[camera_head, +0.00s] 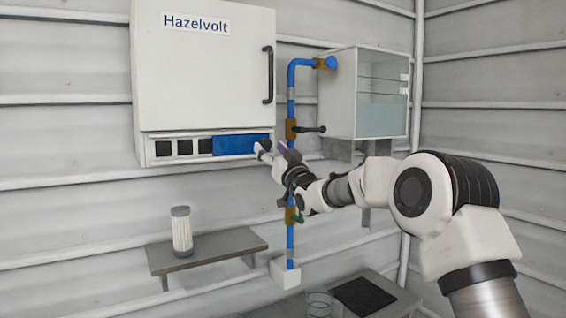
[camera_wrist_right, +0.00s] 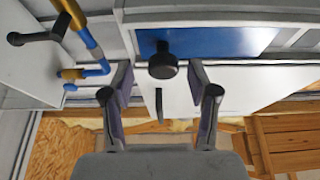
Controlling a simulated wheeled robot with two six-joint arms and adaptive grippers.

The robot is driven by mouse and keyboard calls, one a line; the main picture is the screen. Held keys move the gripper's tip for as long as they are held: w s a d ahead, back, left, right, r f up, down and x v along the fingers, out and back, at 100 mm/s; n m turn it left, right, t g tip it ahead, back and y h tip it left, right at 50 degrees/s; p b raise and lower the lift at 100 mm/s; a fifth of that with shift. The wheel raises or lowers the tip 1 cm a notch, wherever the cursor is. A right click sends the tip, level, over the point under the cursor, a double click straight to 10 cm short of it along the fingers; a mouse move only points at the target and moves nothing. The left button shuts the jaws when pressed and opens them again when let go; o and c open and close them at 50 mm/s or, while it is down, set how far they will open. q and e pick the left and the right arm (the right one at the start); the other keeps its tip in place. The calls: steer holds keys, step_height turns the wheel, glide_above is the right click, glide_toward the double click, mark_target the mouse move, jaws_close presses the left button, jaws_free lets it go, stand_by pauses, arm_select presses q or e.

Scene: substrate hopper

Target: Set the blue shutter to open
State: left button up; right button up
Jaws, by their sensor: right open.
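The blue shutter (camera_head: 235,145) is a flat blue panel in the slot strip under the white Hazelvolt cabinet (camera_head: 205,70). It covers the right part of the strip; several dark square openings show to its left. In the right wrist view the shutter (camera_wrist_right: 225,42) carries a round black knob (camera_wrist_right: 163,62). My right gripper (camera_head: 271,152) is at the shutter's right end in the head view. In the right wrist view its fingers (camera_wrist_right: 160,78) are open and empty, with the knob ahead between the tips. I cannot tell whether they touch it. My left gripper is not in view.
A blue pipe (camera_head: 291,105) with a black-handled valve (camera_head: 308,129) runs close beside my right gripper. A glass-fronted box (camera_head: 381,95) is to the right. A shelf (camera_head: 215,262) with a white filter cylinder (camera_head: 181,232) is below left. A beaker (camera_head: 319,302) stands at the bottom.

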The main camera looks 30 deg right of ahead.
steer(key=v, duration=0.9)
steer(key=shift+d, duration=0.2)
steer(key=shift+s, duration=0.1)
